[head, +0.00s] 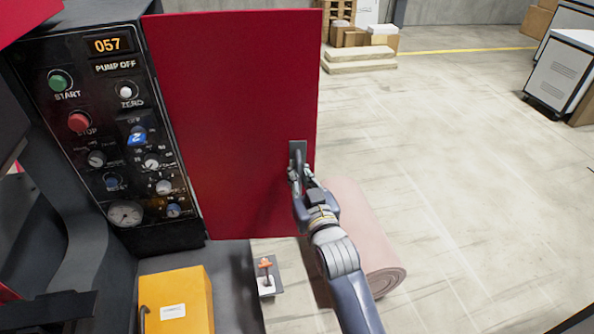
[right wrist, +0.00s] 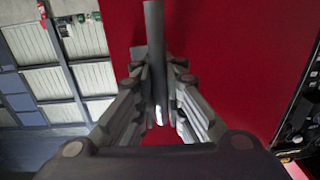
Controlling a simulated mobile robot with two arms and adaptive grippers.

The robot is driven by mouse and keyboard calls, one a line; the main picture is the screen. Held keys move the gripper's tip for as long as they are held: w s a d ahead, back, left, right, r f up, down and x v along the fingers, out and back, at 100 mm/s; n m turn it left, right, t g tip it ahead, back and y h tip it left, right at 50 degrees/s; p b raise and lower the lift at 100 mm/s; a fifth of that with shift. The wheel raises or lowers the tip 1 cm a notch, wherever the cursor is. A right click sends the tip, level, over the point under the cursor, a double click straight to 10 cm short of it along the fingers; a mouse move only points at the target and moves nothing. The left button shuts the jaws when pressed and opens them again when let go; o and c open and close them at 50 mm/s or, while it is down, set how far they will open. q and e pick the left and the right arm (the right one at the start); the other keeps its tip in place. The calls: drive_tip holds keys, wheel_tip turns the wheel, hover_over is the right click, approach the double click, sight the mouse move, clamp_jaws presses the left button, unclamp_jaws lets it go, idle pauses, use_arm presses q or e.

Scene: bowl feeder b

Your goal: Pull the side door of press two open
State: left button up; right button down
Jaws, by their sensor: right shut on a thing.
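The red side door (head: 232,110) stands out from the black control panel (head: 110,130) of the press in the head view. Its dark handle (head: 298,150) is near the door's right edge. My right gripper (head: 297,172) is at this handle, shut on it. In the right wrist view the handle bar (right wrist: 154,50) runs between the two fingers of the gripper (right wrist: 158,110), with the red door (right wrist: 220,50) behind. My left gripper is not in view.
A yellow box (head: 180,298) and a small lever with an orange knob (head: 265,265) are below the door. A pinkish roll (head: 365,240) lies on the floor behind my right arm. Boxes (head: 365,38) stand at the back.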

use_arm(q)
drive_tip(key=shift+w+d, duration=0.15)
use_arm(e)
drive_tip(key=shift+d, duration=0.15)
drive_tip(key=c, duration=1.7)
unclamp_jaws()
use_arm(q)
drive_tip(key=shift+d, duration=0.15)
use_arm(e)
drive_tip(key=shift+d, duration=0.2)
drive_tip(key=shift+a, duration=0.1)
drive_tip(key=shift+s+f, duration=0.1)
drive_tip(key=shift+s, duration=0.45)
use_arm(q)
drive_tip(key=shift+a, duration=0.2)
use_arm(e)
drive_tip(key=v, duration=1.1)
